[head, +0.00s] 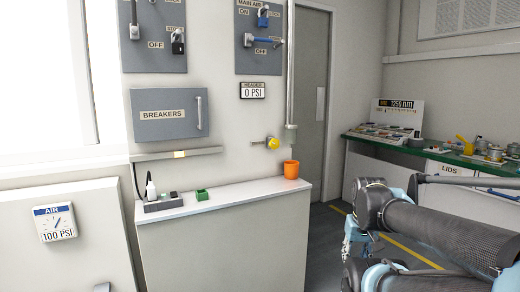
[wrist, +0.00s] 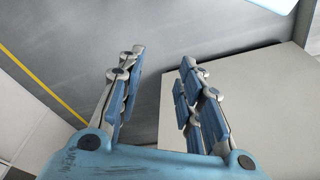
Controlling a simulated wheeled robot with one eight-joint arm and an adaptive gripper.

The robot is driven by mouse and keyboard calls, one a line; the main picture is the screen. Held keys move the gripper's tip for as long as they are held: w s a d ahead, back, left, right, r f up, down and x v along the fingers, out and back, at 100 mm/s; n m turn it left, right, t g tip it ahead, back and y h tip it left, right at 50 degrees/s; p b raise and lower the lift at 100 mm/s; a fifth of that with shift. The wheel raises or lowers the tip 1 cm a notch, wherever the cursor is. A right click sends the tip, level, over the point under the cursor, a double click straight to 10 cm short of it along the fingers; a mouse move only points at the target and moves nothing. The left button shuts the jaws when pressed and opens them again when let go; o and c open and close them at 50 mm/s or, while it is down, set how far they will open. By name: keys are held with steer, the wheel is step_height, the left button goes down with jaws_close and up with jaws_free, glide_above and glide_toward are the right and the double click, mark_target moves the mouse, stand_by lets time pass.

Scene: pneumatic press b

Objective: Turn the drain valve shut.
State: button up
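A small valve with a round yellow handle (head: 272,143) sticks out from the wall in the head view, above the right end of the white counter. It looks like the drain valve; its turned position is too small to tell. My gripper (head: 357,238) hangs at the lower right of the head view, below and to the right of the valve and apart from it. In the wrist view my gripper (wrist: 163,65) has its blue-padded fingers spread with nothing between them. The valve is not seen in the wrist view.
An orange cup (head: 291,169) stands on the white counter (head: 240,194) below the valve. A vertical pipe (head: 290,65) runs down beside the valve. The header gauge (head: 253,90) reads 0 PSI.

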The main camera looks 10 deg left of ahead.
steer(key=shift+a, duration=0.2)
steer(key=shift+o, duration=0.6)
steer(key=o, duration=0.4)
steer(key=shift+s+a+r, duration=0.1)
steer(key=shift+s+r, duration=0.1)
steer(key=o, duration=0.3)
steer(key=w+a+r+n+t+y, duration=0.1)
steer(key=w+a+r, duration=0.3)
steer(key=w+r, duration=0.1)
steer(key=w+a+r+n+t+y, duration=0.2)
steer(key=w+a+r, duration=0.2)
steer(key=w, duration=0.4)
steer(key=w+a+r+n+t+y, duration=0.1)
steer(key=w+a+r, duration=0.2)
steer(key=w+r, duration=0.3)
steer(key=shift+w+a+r+n+y, duration=0.1)
steer(key=shift+w+a+n+y, duration=0.2)
steer(key=shift+w+a, duration=0.1)
steer(key=n+t+y, duration=0.2)
steer(key=t+y, duration=0.1)
steer(key=t, duration=0.2)
glide_toward(276, 144)
steer(key=v, duration=0.6)
steer(key=x, duration=1.7)
steer(key=shift+a, duration=0.15)
steer(key=c, duration=1.1)
